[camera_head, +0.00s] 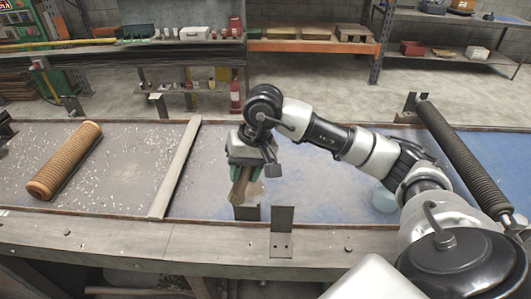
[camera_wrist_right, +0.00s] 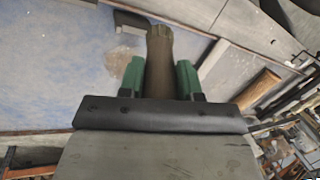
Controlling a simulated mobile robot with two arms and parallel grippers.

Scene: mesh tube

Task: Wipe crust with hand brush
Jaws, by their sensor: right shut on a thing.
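My right gripper (camera_head: 245,172) is above the near part of the table's blue section, pointing down. Its green fingers are shut on a brown brush handle (camera_head: 240,190); the fingers also show in the wrist view (camera_wrist_right: 160,80), with the brown handle (camera_wrist_right: 158,60) between them. The bristles cannot be made out. Pale flecks, like crust, lie scattered over the grey left section (camera_head: 125,165) of the table. A rough brownish patch (camera_wrist_right: 120,65) shows on the blue surface in the wrist view. My left gripper is out of view.
A tan ribbed roller (camera_head: 65,160) lies on the left section. A pale bar (camera_head: 177,167) divides the sections. A dark spring-like roller (camera_head: 460,155) is at the right. A metal bracket (camera_head: 282,232) stands on the front rail. A bluish round thing (camera_head: 383,198) is partly behind my arm.

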